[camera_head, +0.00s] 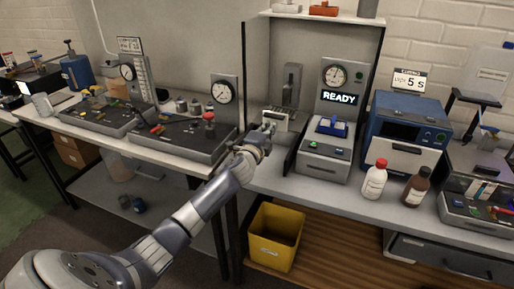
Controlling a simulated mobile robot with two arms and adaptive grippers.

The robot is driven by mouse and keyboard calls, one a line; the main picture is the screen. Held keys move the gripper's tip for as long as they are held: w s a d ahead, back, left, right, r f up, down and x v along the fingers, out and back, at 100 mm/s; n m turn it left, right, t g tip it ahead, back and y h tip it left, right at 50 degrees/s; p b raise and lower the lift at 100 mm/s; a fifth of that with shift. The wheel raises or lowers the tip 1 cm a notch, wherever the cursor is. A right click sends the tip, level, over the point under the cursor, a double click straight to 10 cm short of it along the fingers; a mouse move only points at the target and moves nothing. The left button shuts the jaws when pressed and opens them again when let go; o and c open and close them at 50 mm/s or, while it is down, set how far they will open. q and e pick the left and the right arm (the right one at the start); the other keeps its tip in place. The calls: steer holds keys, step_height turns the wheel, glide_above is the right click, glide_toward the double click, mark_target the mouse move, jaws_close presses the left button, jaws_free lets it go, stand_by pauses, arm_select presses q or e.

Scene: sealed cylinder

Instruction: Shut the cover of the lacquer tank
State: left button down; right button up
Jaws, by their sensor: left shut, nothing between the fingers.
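My left arm reaches in from the lower left. My left gripper (262,134) is shut and empty at the front edge of the bench, where the two bench sections meet. Just beyond it stands a small pale unit (283,116) with an upright grey piece (291,84) behind it; my gripper partly hides its lower left. No label in view names the lacquer tank, so I cannot tell which thing it is or how its cover stands. My right gripper is not in view.
Right of the gripper stand a grey machine (323,160) under a READY display (339,98), a blue oven-like unit (404,133), a white bottle (374,181) and a brown bottle (416,187). Left are black panels (180,138). A yellow bin (274,238) stands below.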

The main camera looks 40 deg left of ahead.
arm_select(q)
steer(key=shift+f+b+v, duration=0.4)
steer(key=shift+b+v, duration=0.25)
steer(key=shift+v, duration=3.5)
steer(key=s+d+f+n+g+h, duration=0.1)
steer(key=s+d+f+n+g, duration=0.35)
steer(key=s+f, duration=0.45)
steer(key=s+d+f+n+g, duration=0.35)
steer(key=s+d+f, duration=0.25)
steer(key=s+f, duration=0.2)
steer(key=s+d+f+n+g+h, duration=0.25)
steer(key=s+d, duration=0.25)
steer(key=s, duration=0.5)
steer(key=s+d+f+n+g+h, duration=0.1)
steer(key=s+d+f+n+g, duration=0.25)
steer(key=s, duration=0.75)
step_height(320, 180, down, 25)
steer(key=s+d+g, duration=0.1)
steer(key=d+g, duration=0.1)
steer(key=s+a+f+m, duration=0.1)
steer(key=s+a+f, duration=0.2)
steer(key=s+f, duration=1.2)
steer(key=shift+s+a+f+g, duration=0.15)
steer(key=shift+s+f+g, duration=0.25)
steer(key=shift+s, duration=0.4)
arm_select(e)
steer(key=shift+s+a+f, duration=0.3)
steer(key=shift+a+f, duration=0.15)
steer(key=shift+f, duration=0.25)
